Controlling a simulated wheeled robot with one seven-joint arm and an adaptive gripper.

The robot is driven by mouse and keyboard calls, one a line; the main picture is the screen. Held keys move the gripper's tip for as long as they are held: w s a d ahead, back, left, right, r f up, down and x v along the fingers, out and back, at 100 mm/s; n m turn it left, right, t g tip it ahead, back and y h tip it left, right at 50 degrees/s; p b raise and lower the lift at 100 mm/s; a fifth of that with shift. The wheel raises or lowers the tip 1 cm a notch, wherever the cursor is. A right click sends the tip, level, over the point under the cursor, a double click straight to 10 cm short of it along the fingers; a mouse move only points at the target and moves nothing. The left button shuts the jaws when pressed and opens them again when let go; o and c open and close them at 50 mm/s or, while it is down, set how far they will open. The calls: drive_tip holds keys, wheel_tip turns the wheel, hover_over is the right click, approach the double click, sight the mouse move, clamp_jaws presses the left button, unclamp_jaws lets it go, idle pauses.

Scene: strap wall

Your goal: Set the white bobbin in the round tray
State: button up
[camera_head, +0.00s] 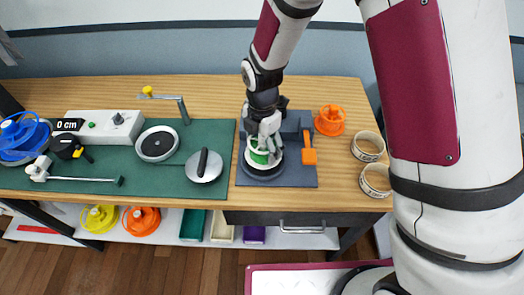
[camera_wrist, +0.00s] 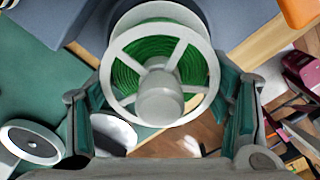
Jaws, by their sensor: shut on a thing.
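The white bobbin (camera_head: 258,157), wound with green strap, is in my gripper (camera_head: 264,143) over a dark round base on the grey station at the bench's middle. In the wrist view the bobbin (camera_wrist: 124,42) faces the camera, with its spokes and hub showing. My gripper (camera_wrist: 162,90) is shut on it, with a finger at each side. I cannot tell whether the bobbin touches the base. A round tray (camera_head: 157,143) with a pale rim and dark inside lies on the green mat to the left; it also shows in the wrist view (camera_wrist: 33,143).
A silver disc with a black handle (camera_head: 203,166) lies between tray and station. A lever with a yellow knob (camera_head: 165,97) stands behind the tray. An orange reel (camera_head: 330,120) and two tan rings (camera_head: 368,146) are at right. Blue reels (camera_head: 22,137) are far left.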

drive_tip(key=shift+w+f+p, duration=0.1)
drive_tip(key=shift+f+p, duration=0.3)
drive_tip(key=shift+f, duration=1.35)
drive_tip(key=shift+f, duration=0.1)
drive_tip(key=o, duration=1.2)
drive_tip(key=shift+o, duration=0.2)
